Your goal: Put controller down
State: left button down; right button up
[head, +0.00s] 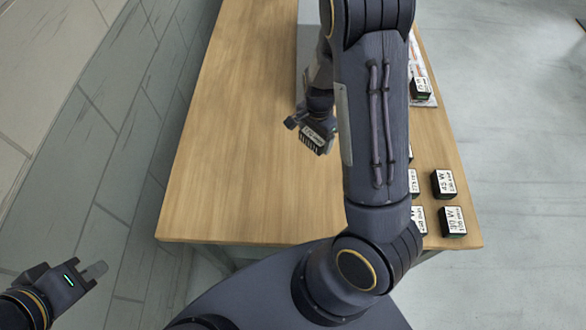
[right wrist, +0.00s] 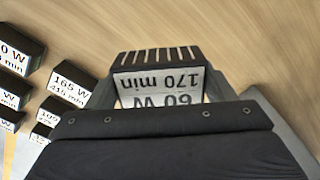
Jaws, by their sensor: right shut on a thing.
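A small black block with a ribbed side and a white label, which I take to be the controller (head: 314,138), is held in my right gripper (head: 314,118). In the right wrist view the controller (right wrist: 160,84) sits between the two fingers, its label reading "60 W 170 min" upside down. It is over the bare middle of the wooden table (head: 235,130); I cannot tell whether it touches the wood. My left gripper (head: 92,272) is off the table at the lower left, with nothing seen in it; its finger gap is not clear.
Several similar labelled blocks stand at the table's right, including a "45 W" block (head: 444,184) and a "30 W" block (head: 452,221). Another block (head: 420,88) rests on a pale sheet (head: 427,101) further back. My right arm hides part of the table. The table's left half is clear.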

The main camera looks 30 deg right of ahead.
jog(key=b, duration=0.5)
send_over(293, 174)
jog(key=f, duration=0.6)
jog(key=shift+d+f, duration=0.25)
jog(key=shift+f, duration=0.15)
jog(key=shift+a+f+b, duration=0.2)
jog(key=shift+f+b, duration=1.35)
jog(key=shift+f, duration=0.3)
jog(key=o, duration=1.2)
